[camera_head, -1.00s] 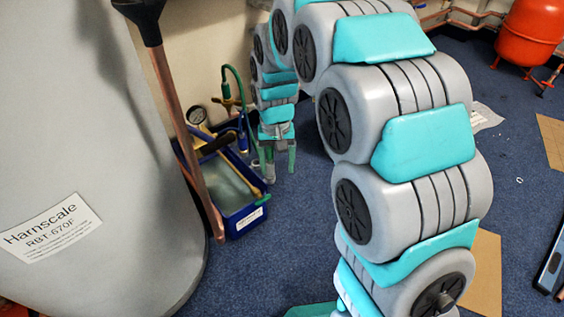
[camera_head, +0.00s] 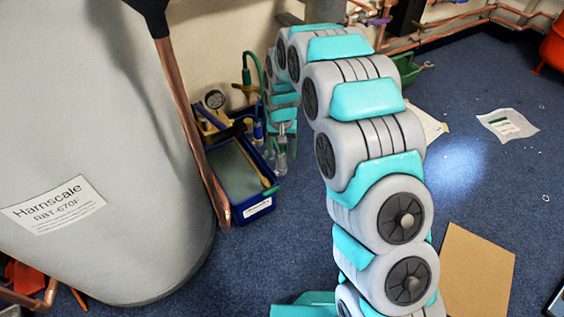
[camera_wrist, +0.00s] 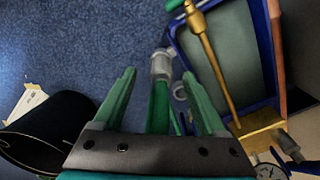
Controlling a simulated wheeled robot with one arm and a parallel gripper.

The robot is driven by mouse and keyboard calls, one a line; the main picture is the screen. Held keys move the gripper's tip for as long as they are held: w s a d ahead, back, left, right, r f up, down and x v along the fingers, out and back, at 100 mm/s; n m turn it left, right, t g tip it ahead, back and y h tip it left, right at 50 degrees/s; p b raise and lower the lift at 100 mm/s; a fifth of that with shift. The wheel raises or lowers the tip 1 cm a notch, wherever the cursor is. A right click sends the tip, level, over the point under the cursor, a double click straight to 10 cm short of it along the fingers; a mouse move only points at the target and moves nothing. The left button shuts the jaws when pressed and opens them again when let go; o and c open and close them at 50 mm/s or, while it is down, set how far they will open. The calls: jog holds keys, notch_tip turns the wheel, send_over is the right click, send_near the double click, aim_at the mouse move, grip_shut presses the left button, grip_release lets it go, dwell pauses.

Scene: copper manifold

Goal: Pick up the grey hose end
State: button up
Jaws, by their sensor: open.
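The grey hose end (camera_wrist: 161,66) shows in the wrist view, on a green hose (camera_wrist: 159,105) that runs back between my fingers. My gripper (camera_wrist: 159,76) is open, with one green finger on each side of the hose. The grey end lies roughly level with the fingertips, and neither finger visibly touches it. I cannot tell the height difference. In the head view my gripper (camera_head: 281,153) is small, pointing down just right of the blue crate, and I cannot separate the hose end from it clearly.
The blue crate (camera_head: 262,207) holds a brass tool (camera_wrist: 212,62) and stands close beside my gripper. A gauge (camera_head: 214,99) is at its back. A copper pipe (camera_head: 197,150) and a large grey tank (camera_head: 90,150) are left.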

aim_at(281, 163)
jog(key=f, duration=0.4)
jog(key=shift+w+a+f, duration=0.1)
jog(key=shift+w+f, duration=0.15)
jog(key=shift+f, duration=0.05)
jog(key=shift+c, duration=0.2)
grip_shut()
